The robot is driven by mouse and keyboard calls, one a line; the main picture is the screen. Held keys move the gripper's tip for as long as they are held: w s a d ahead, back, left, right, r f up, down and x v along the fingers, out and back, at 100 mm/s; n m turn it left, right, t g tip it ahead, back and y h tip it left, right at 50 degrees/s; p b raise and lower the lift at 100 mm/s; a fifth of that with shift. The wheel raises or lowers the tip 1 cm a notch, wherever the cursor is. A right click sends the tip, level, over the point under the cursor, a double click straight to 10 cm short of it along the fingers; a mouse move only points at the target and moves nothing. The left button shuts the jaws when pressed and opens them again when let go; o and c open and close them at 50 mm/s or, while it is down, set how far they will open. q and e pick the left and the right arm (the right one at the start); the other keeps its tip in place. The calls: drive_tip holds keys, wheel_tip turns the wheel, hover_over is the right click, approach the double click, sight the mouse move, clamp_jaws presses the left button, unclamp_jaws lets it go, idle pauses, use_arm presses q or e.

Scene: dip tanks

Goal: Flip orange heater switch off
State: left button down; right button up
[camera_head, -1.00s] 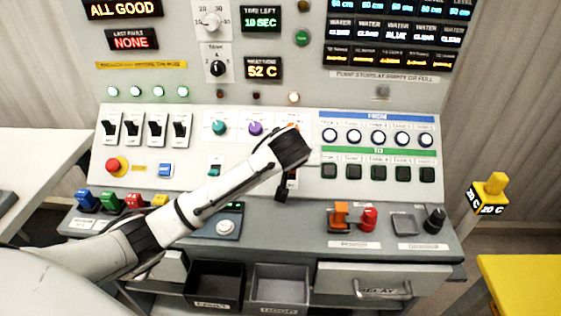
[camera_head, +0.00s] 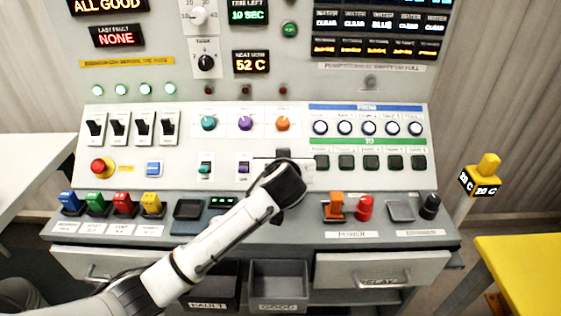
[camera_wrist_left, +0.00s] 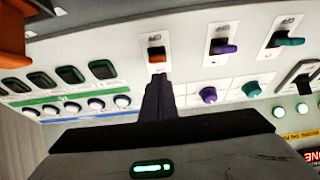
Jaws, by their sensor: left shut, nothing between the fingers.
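The orange heater switch (camera_wrist_left: 156,54) is on a white plate in the left wrist view, to the left of a purple switch (camera_wrist_left: 224,47) and a teal switch (camera_wrist_left: 289,41). My left gripper (camera_wrist_left: 158,77) is shut and empty, its dark fingertips at the edge of the orange switch's plate. I cannot tell whether they touch it. In the head view my left gripper (camera_head: 284,154) is in front of the panel below the orange knob (camera_head: 283,124), and my wrist hides the orange switch. The lamp (camera_head: 283,90) above the orange knob looks dark. My right gripper is not in view.
The purple switch (camera_head: 244,167) and teal switch (camera_head: 205,167) are close to the left of my gripper. Dark square buttons (camera_head: 322,162) are close on its right. An orange lever (camera_head: 334,207) and red knob (camera_head: 365,208) stand on the ledge below.

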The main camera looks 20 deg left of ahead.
use_arm(q)
drive_tip(key=shift+s+d+p, duration=0.3)
drive_tip(key=shift+s+p, duration=0.15)
drive_tip(key=shift+s, duration=0.35)
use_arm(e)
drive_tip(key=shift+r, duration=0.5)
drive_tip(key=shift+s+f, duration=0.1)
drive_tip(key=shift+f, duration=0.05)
